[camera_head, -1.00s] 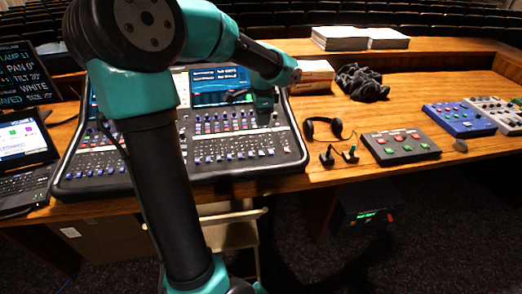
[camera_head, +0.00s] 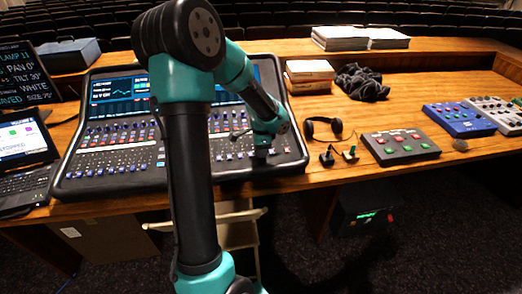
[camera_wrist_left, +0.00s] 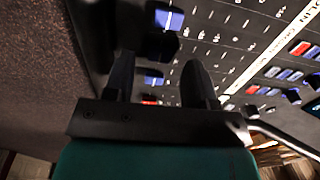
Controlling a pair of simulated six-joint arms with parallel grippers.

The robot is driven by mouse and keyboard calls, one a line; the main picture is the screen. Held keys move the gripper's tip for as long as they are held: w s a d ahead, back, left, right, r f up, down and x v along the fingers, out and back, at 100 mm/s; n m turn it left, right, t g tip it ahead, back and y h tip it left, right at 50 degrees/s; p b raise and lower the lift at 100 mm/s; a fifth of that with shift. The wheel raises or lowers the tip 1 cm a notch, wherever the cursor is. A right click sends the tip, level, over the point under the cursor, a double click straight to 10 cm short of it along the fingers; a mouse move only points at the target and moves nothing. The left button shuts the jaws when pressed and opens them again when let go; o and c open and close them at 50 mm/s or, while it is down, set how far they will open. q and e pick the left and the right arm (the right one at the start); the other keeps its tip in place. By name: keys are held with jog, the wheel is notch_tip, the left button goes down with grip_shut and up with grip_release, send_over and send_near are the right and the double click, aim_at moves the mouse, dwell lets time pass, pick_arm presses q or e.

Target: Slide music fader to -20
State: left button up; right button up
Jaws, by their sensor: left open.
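The mixing desk (camera_head: 75,187) is a wide black console with screens and rows of fader caps. My left gripper (camera_head: 262,152) is low over its right part, pointing down. In the left wrist view the two dark fingers of the gripper (camera_wrist_left: 158,80) are open and apart. A blue-and-white cap (camera_wrist_left: 153,77) shows in the gap between them; I cannot tell whether they touch it. Another blue-and-white cap (camera_wrist_left: 168,20) and a dark knob-like cap lie just beyond. The music label is not readable, so I cannot tell which fader is music. My right gripper is not in view.
Left of the desk stand a laptop (camera_head: 25,150) and a text screen (camera_head: 25,72). To the right lie headphones (camera_head: 323,125), a grey button box (camera_head: 400,147), a blue box (camera_head: 460,120) and a dark cloth (camera_head: 362,82). The wooden table has bare room at centre right.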

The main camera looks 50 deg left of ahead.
pick_arm(q)
jog(key=shift+f, duration=0.9)
jog(key=shift+c, duration=0.2)
grip_shut()
